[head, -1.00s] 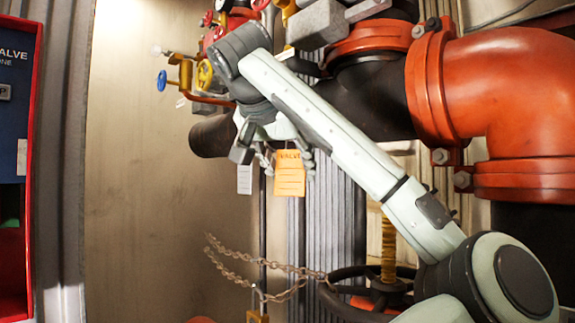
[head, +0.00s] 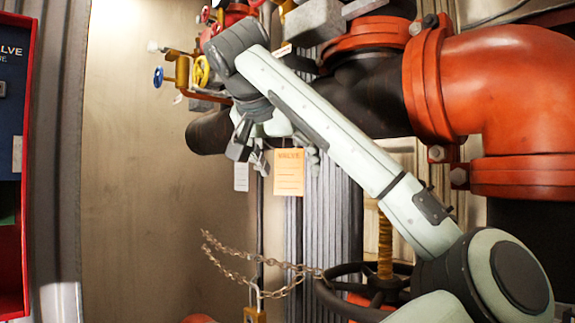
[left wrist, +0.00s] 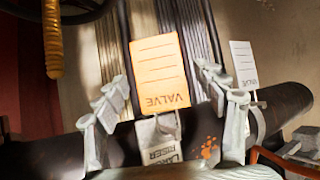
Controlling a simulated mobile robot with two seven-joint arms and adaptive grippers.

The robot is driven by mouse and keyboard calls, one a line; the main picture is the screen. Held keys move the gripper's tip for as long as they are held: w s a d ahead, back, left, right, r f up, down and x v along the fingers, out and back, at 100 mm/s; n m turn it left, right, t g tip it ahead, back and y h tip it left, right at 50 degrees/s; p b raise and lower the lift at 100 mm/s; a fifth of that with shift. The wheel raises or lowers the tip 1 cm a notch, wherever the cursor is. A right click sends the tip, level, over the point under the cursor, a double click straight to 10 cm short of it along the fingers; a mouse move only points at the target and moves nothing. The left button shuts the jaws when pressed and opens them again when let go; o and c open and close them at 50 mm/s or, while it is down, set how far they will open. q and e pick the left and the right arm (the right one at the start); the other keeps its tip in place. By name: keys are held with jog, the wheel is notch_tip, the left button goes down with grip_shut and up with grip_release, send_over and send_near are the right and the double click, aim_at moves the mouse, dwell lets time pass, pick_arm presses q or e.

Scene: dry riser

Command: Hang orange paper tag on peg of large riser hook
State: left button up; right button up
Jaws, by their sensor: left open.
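The orange paper tag (head: 289,172), marked VALVE, hangs upright just below my left gripper (head: 284,155) in the head view. In the left wrist view the tag (left wrist: 160,72) appears upside down, between and beyond the spread fingers of the left gripper (left wrist: 168,118). The fingers are open, one on either side, with no clear contact on the tag. A pale plate (left wrist: 158,140) lettered with RISER, at the large riser hook, adjoins the tag's lettered end. The peg itself cannot be made out. My right gripper is not in view.
A white tag (head: 241,177) hangs left of the orange one. The dark pipe (head: 208,133) runs behind the gripper. A chain (head: 262,270) with a padlock (head: 255,314) and a dark handwheel (head: 345,295) are below. Bare wall (head: 150,220) lies left.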

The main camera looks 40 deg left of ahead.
pick_arm(q)
notch_tip(320, 180, up, 10)
dwell(0.5)
